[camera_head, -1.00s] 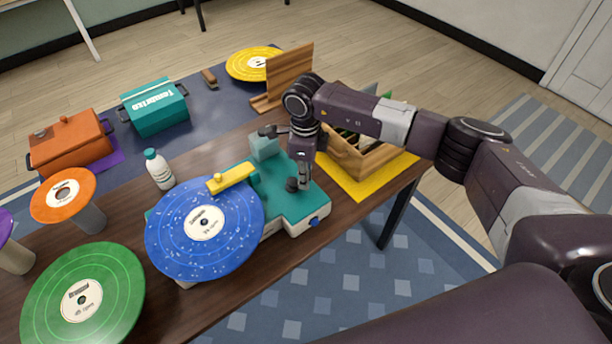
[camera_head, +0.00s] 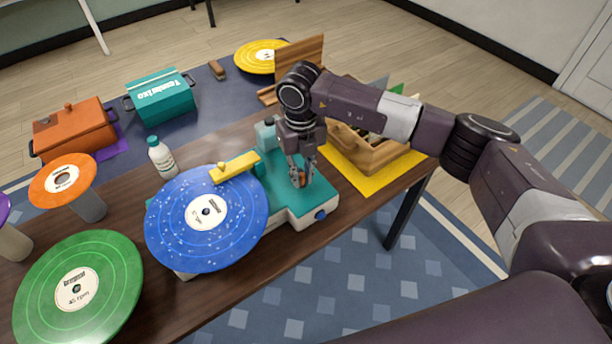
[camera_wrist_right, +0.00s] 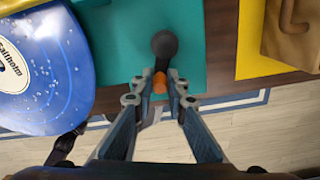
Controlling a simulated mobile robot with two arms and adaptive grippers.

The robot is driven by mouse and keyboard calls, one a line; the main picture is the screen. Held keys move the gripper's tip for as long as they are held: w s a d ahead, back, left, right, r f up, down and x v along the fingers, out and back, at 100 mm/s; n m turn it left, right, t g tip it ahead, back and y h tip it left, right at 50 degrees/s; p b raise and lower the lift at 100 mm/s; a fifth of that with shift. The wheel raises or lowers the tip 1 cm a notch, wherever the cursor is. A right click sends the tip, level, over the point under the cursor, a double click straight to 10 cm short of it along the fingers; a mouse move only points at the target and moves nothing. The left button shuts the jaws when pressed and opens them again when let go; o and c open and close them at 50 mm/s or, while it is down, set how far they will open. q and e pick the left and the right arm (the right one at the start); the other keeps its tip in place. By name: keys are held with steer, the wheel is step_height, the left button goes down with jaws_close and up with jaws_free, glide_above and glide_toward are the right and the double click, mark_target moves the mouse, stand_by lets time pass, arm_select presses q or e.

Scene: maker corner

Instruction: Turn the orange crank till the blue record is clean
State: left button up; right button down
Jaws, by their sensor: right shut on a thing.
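The blue record (camera_head: 172,235) lies on the teal and white cleaning machine (camera_head: 288,205) on the table. White specks are scattered over its face. A yellow bar (camera_head: 235,168) reaches over the record's far edge. My right gripper (camera_head: 301,180) is over the right part of the machine, shut on the orange crank (camera_head: 302,176), which the fingers mostly hide. In the right wrist view, the orange part (camera_wrist_right: 159,83) sits between the fingertips, with a dark round knob (camera_wrist_right: 164,44) just beyond. The record (camera_wrist_right: 50,85) also shows there at left. My left gripper is out of view.
A white bottle (camera_head: 161,157) stands behind the record. An orange record (camera_head: 62,181) and a green record (camera_head: 78,290) are on the left. A wooden crate (camera_head: 375,155) stands on a yellow mat (camera_head: 362,186) to the right, close to my right arm.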

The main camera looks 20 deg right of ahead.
steer(key=a+m+b, duration=0.1)
steer(key=m, duration=0.1)
steer(key=shift+w+a+m, duration=0.1)
steer(key=shift+m, duration=0.3)
steer(key=m, duration=0.2)
steer(key=a+m+b, duration=0.1)
steer(key=shift+w+m, duration=0.3)
steer(key=m, duration=0.2)
steer(key=shift+w+a+m+b, duration=0.25)
steer(key=shift+a+m+b, duration=0.05)
steer(key=shift+a+b, duration=0.1)
steer(key=shift+w+a+r+m+b, duration=0.15)
steer(key=shift+w+m, duration=0.1)
steer(key=shift+m, duration=0.6)
steer(key=shift+w+a+f+m+b, duration=0.15)
steer(key=shift+w+m, duration=0.1)
steer(key=shift+m, duration=0.6)
steer(key=shift+r, duration=0.1)
steer(key=c, duration=1.9)
jaws_free()
steer(key=shift+d, duration=0.1)
step_height(320, 180, up, 12)
